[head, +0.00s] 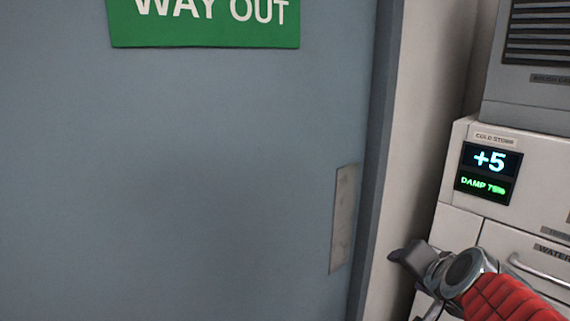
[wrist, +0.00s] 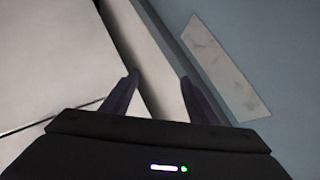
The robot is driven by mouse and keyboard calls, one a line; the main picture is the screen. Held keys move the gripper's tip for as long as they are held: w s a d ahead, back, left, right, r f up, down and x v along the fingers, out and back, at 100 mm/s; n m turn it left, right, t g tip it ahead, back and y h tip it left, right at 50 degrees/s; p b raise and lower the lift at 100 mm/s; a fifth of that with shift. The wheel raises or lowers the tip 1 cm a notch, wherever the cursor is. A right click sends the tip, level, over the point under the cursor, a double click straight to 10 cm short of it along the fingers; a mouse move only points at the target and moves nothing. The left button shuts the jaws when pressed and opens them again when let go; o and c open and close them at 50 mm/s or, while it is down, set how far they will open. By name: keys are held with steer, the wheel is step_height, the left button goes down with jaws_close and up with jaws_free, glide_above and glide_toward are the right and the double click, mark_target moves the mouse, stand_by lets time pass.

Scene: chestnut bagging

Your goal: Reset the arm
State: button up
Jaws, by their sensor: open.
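My gripper (head: 400,262) shows at the lower right of the head view, at the end of my red-sleeved arm. In the wrist view my gripper (wrist: 160,88) has its two dark fingers apart, with nothing between them. Beyond the fingers are a pale wall strip, the edge of the door frame and a metal plate. I cannot tell how far the fingers are from these surfaces.
A blue-grey door (head: 200,170) with a metal plate (head: 343,220) and a green WAY OUT sign (head: 205,28) fills the left. A white cold-store cabinet (head: 450,215) with a display reading +5 (head: 488,172) stands at the right, behind my arm.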

steer(key=s+a+f+n+g, duration=0.2)
steer(key=s+a+n, duration=0.3)
steer(key=s, duration=0.3)
steer(key=s+a+f+n+g+y, duration=0.1)
steer(key=s+a+f+n+g, duration=0.2)
steer(key=s, duration=0.5)
steer(key=shift+s+a+f+n, duration=0.4)
steer(key=shift+a+f+n, duration=0.4)
steer(key=shift+a+n, duration=0.2)
